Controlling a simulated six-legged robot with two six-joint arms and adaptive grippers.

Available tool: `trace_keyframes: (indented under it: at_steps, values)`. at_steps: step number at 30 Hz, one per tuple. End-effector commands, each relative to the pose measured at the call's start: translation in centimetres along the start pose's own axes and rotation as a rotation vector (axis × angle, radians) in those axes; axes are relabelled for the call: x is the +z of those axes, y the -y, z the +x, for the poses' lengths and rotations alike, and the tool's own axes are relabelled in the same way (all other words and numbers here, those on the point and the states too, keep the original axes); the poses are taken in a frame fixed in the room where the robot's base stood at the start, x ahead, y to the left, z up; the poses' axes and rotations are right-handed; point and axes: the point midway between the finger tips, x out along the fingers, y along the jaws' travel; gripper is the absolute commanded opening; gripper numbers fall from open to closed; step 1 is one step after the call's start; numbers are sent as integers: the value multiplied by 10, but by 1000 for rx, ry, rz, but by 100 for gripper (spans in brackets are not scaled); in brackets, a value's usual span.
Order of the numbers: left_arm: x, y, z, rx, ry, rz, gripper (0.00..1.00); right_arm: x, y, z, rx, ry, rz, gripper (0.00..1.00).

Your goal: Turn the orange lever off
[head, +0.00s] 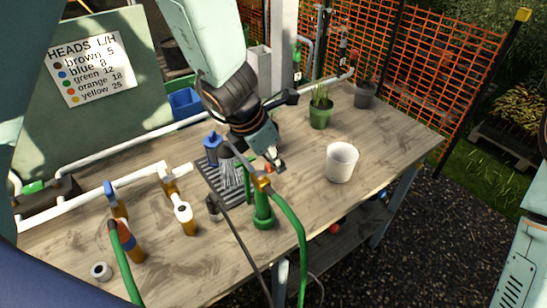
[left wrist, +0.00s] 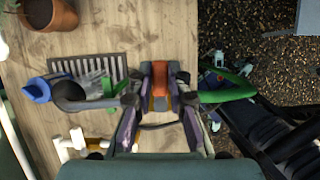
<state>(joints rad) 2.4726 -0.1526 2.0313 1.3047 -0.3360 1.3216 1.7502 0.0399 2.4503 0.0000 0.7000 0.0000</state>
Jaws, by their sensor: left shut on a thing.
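The orange lever (left wrist: 160,78) shows in the left wrist view between the fingers of my left gripper (left wrist: 160,98). The gripper is shut on it. In the head view my left gripper (head: 274,164) reaches down over the table to the brass valve (head: 262,183), and only a small orange bit of the lever shows beside the fingertips. A green hose (head: 299,235) runs from the valve down over the table's front edge. The lever's exact angle is hard to tell because the fingers cover much of it. My right gripper does not show.
A white pot (head: 341,163) stands right of the valve on the wooden table (head: 385,150). A sign (head: 91,70) lists colours. The table's right part is mostly clear.

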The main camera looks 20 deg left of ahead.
Motion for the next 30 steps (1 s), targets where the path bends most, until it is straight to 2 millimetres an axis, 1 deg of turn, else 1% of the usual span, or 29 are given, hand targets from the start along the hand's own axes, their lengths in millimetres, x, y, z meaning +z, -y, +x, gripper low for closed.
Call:
trace_keyframes:
  at_steps: [11,17,24,30]
  values:
    - [1,1,-1,-16,2,40,0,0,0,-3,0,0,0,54]
    - [1,4,-2,-62,2,146,0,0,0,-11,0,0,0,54]
    - [0,10,-3,-133,2,319,0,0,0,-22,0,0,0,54]
    - [-1,10,-1,-135,2,327,0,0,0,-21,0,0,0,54]
